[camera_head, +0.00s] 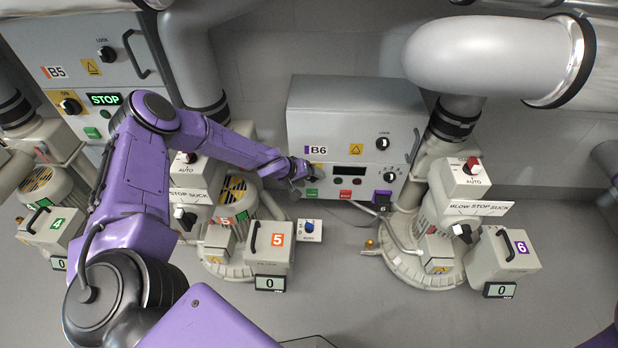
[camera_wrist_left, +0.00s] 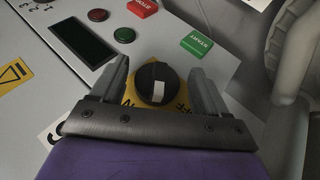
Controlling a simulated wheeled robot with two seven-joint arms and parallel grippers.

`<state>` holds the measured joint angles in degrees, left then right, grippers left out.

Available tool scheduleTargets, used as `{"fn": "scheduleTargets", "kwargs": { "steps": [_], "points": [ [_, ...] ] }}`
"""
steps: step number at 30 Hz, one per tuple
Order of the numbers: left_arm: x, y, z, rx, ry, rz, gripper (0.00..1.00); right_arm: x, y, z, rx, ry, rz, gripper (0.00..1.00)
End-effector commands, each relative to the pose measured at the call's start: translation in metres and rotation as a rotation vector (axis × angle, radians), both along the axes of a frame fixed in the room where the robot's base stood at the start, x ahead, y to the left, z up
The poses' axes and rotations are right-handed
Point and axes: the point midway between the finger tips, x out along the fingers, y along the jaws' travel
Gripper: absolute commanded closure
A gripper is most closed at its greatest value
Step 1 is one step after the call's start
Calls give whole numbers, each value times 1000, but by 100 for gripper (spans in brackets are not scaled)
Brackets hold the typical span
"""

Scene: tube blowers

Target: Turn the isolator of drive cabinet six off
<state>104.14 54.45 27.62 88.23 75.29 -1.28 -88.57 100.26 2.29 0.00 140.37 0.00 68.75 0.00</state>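Drive cabinet six (camera_head: 352,108), a grey box marked B6, stands at the centre back. Its isolator is a black rotary knob (camera_wrist_left: 157,84) with a white mark on a yellow plate (camera_wrist_left: 129,98) with partly hidden lettering. My left gripper (camera_head: 302,172) is at the left part of the cabinet front and covers most of the isolator in the head view. In the left wrist view the gripper's fingers (camera_wrist_left: 160,66) are apart, one on each side of the knob, with a gap on both sides. The white mark lies roughly upright in that view. My right gripper is not in view.
Beside the isolator are a green START button (camera_wrist_left: 197,44), a red STOP button (camera_wrist_left: 142,8) and a dark display (camera_wrist_left: 83,42). A black handle (camera_head: 413,146) is on the cabinet's right. Blower 5's box (camera_head: 268,262) and blower 6's box (camera_head: 503,257) stand in front.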

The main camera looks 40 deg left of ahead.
Motion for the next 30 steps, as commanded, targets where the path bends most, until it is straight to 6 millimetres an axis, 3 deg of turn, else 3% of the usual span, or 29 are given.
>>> {"fn": "scheduleTargets", "kwargs": {
  "steps": [10, 21, 30],
  "points": [
    [-1, 1, 4, -1, -1, 1, 18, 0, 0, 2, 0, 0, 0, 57],
    [-48, 20, 70, -2, -3, 2, 18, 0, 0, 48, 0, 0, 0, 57],
    [-65, 27, 80, 0, 0, 0, 18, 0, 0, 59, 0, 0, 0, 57]
  ]
}}
